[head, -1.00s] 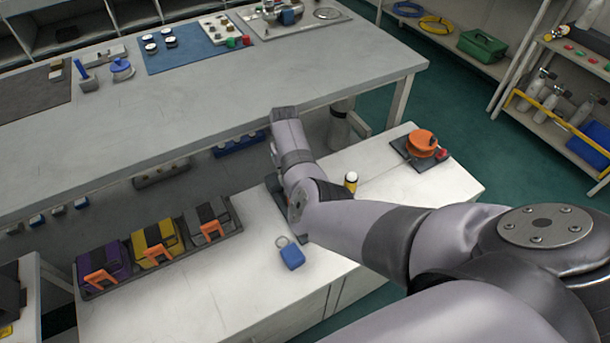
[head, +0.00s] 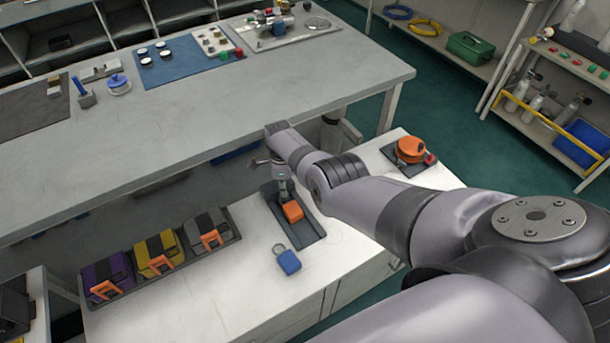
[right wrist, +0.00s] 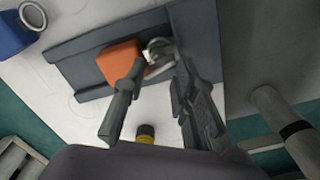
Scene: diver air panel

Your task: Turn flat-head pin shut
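An orange block (head: 292,211) lies on a dark grey tray (head: 309,228) on the white bench. In the right wrist view the orange block (right wrist: 121,62) has a silver curved metal part (right wrist: 159,51) at its side. I cannot make out which part is the flat-head pin. My right gripper (head: 284,188) points down above the tray, partly hidden by my arm. In the right wrist view its two fingers (right wrist: 160,66) are apart, with the silver part showing between the tips. I cannot tell whether they touch it. My left gripper is not in view.
A blue block with a ring (head: 288,262) lies left of the tray. A rack (head: 228,240) holds purple, yellow and grey units. An orange reel (head: 410,150) stands at the bench's far right. A yellow-and-black item (right wrist: 145,134) stands nearby. The grey table (head: 200,125) overhangs behind.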

